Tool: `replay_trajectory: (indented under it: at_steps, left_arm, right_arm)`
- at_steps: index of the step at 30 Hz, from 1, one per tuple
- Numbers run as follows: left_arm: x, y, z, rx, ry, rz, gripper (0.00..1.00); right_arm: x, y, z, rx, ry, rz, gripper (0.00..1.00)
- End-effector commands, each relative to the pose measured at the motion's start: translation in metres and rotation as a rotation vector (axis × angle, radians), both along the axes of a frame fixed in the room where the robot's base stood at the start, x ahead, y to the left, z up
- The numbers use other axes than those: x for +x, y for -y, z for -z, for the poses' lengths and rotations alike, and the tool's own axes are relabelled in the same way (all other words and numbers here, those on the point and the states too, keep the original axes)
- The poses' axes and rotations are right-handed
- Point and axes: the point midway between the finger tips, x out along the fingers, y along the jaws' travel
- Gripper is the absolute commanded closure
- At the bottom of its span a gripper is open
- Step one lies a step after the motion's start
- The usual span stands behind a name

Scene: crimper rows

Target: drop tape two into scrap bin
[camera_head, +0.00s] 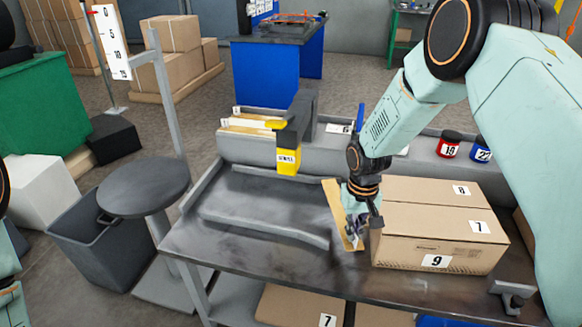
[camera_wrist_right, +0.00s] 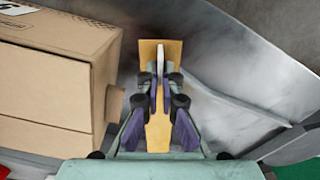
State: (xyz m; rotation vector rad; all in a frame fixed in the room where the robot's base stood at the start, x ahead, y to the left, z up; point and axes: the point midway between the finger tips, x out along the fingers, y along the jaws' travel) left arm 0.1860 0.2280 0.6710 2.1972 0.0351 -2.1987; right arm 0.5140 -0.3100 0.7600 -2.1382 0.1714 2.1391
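My right gripper (camera_head: 352,226) points down over the workbench, just left of the cardboard boxes. In the right wrist view its fingers (camera_wrist_right: 160,80) are close together with a thin, pale upright piece (camera_wrist_right: 161,58) between them. This could be a tape roll seen edge-on; no number on it is readable. A flat tan strip (camera_wrist_right: 151,52) lies behind the fingers and also shows in the head view (camera_head: 334,196). A grey open bin (camera_head: 95,262), likely the scrap bin, stands on the floor at the left. My left gripper is out of view.
Cardboard boxes (camera_head: 425,252) stand right beside the right gripper. A yellow-and-black post (camera_head: 300,120) rises from the bench (camera_head: 255,262), whose middle is mostly clear. Red (camera_head: 450,141) and blue (camera_head: 482,147) numbered items sit behind the boxes.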

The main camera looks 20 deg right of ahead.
Motion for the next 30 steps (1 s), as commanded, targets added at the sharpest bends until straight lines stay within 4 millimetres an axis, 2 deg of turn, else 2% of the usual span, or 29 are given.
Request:
replay_trajectory:
  at_steps: [5, 8, 11, 15, 18, 25, 30]
  left_arm:
    - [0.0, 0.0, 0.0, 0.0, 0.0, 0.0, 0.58]
    - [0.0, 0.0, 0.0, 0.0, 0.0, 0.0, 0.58]
    - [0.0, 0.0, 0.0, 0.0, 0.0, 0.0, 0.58]
    - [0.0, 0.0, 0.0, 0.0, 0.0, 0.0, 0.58]
    - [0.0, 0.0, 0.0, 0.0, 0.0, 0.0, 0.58]
    - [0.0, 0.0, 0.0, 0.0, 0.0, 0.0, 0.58]
    - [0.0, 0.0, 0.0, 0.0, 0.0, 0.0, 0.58]
  right_arm:
    - [-0.006, -0.004, 0.002, 0.0, -0.003, -0.027, 1.0]
    - [-0.023, -0.015, 0.006, 0.001, -0.006, -0.032, 1.0]
    - [-0.043, -0.035, 0.005, -0.001, -0.004, -0.048, 1.0]
    - [-0.065, -0.072, -0.018, -0.006, 0.002, -0.083, 1.0]
    - [-0.075, -0.09, -0.035, -0.006, 0.003, -0.098, 1.0]
    - [-0.095, -0.12, -0.081, -0.007, 0.007, -0.129, 1.0]
    - [-0.1, -0.13, -0.118, -0.002, 0.008, -0.136, 1.0]
